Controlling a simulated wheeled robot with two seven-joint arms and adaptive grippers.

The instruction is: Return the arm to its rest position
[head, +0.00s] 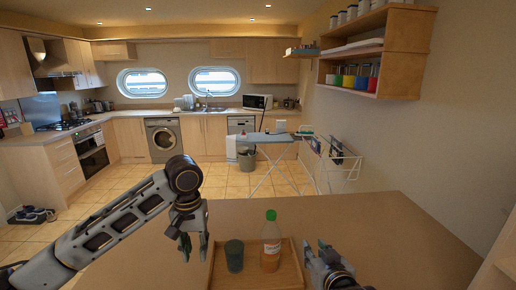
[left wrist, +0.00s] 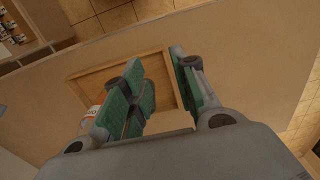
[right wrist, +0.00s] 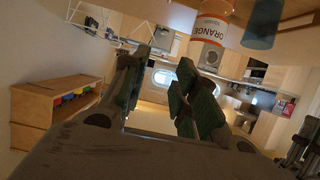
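My left gripper (head: 195,246) hangs fingers down to the left of the wooden tray (head: 287,256), above the table. In the left wrist view, its green-padded fingers (left wrist: 158,72) stand apart with nothing between them. My right gripper (head: 321,252) is low by the tray's right side. In the right wrist view, its fingers (right wrist: 164,72) are apart and empty. An orange juice bottle (head: 270,249) with a green cap stands upright in the tray. It also shows in the right wrist view (right wrist: 208,38), apart from the fingers. A dark cup (head: 234,257) stands left of the bottle.
The wooden table (head: 400,235) is clear to the right of the tray. A wall shelf (head: 375,50) with coloured containers hangs at the upper right. A drying rack (head: 335,165) and ironing board (head: 262,138) stand beyond the table, with kitchen cabinets behind.

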